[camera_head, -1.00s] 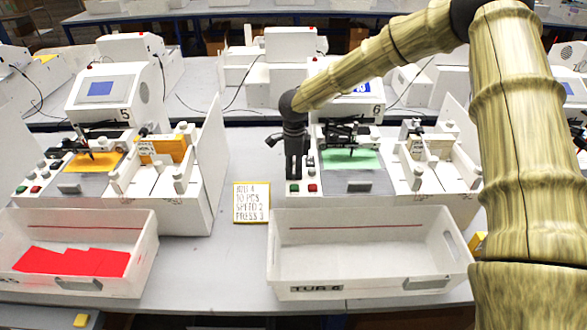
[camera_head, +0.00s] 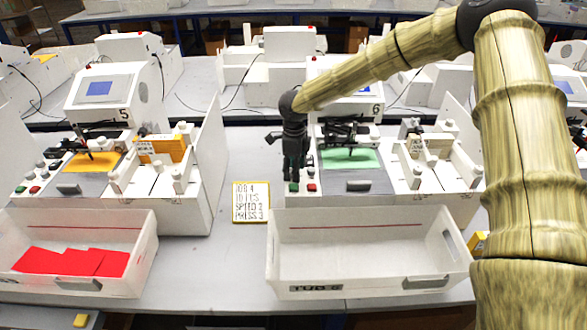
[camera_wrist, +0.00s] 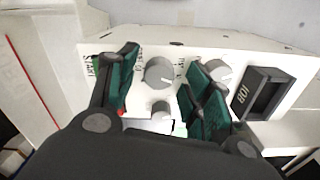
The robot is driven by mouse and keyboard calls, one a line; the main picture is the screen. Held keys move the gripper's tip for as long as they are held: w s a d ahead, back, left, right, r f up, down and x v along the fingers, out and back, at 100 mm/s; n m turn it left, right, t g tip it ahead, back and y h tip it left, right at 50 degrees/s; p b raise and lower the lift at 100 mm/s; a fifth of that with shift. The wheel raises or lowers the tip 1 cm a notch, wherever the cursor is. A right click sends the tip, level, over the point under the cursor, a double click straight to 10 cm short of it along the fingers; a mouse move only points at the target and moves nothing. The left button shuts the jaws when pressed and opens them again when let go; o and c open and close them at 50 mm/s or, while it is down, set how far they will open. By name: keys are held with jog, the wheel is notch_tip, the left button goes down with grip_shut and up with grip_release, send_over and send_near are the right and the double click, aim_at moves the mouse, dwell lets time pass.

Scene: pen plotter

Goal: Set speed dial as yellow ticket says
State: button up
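The yellow-edged ticket (camera_head: 251,202) lies on the table between the two plotter stations; it reads JOB 4, 10 PCS, SPEED 2, PRESS 3. My gripper (camera_head: 294,178) is over the left control strip of station 6. In the wrist view my gripper (camera_wrist: 163,60) is open, its dark green fingers spread either side of a grey round dial (camera_wrist: 158,73) on the white panel. I cannot tell if they touch it. A second dial (camera_wrist: 219,72) is to the right, partly behind the right finger. The panel lettering is partly hidden and too small to read, so the speed dial is uncertain.
A smaller knob (camera_wrist: 161,110) sits below the dial, and a dark JOB window (camera_wrist: 265,94) is at the right. Red (camera_head: 311,187) and green (camera_head: 294,187) buttons are close under my gripper. An empty white tub (camera_head: 370,255) stands in front of station 6.

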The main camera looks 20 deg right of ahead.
jog(key=shift+a+r, duration=0.1)
notch_tip(320, 180, up, 12)
dwell(0.6)
